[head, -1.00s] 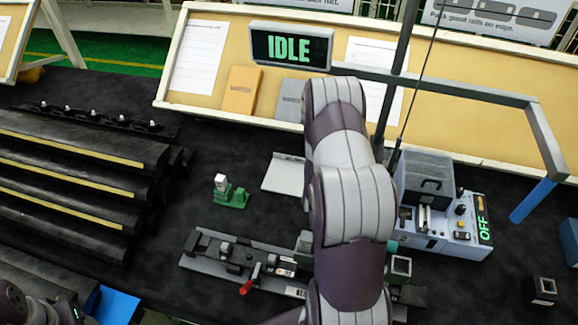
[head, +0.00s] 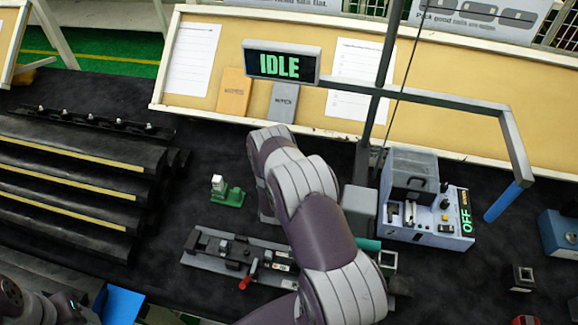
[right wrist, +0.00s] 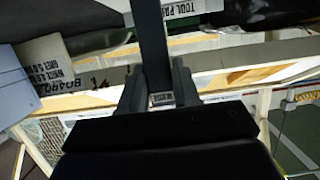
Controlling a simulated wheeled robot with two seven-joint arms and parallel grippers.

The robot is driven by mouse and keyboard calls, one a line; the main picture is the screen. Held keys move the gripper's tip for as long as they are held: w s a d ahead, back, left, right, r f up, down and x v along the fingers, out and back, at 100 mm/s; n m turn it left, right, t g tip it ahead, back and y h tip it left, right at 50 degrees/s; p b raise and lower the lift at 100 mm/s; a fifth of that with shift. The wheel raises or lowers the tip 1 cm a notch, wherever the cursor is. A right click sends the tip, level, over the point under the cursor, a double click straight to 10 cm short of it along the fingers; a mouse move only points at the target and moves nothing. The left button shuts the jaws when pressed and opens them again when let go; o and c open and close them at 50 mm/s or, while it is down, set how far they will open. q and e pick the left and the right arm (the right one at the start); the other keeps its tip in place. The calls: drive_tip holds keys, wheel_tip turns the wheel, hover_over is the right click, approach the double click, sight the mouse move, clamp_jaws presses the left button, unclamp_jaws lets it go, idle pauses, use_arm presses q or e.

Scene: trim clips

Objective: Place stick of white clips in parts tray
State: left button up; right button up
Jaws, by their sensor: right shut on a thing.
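In the right wrist view my right gripper (right wrist: 161,98) is shut on a long dark stick (right wrist: 152,45), which I take for the stick of clips. It runs away from the fingers to the top edge; a small pale patch shows between the fingertips, and no white clips can be made out on it. In the head view my right arm crosses the middle of the bench and hides its gripper and the stick. I cannot clearly tell which thing is the parts tray. My left arm shows only at the lower left corner, without its gripper.
A green fixture with a white top (head: 226,192) and a grey fixture with a red handle (head: 235,255) stand left of my arm. A grey machine reading OFF (head: 425,205) stands right, under a metal frame. Black stepped racks (head: 70,180) fill the left. A blue panel (head: 122,305) lies lower left.

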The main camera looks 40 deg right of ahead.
drive_tip(key=shift+s+f+b, duration=0.15)
drive_tip(key=shift+b, duration=0.2)
drive_tip(key=o, duration=1)
drive_tip(key=shift+o, duration=0.3)
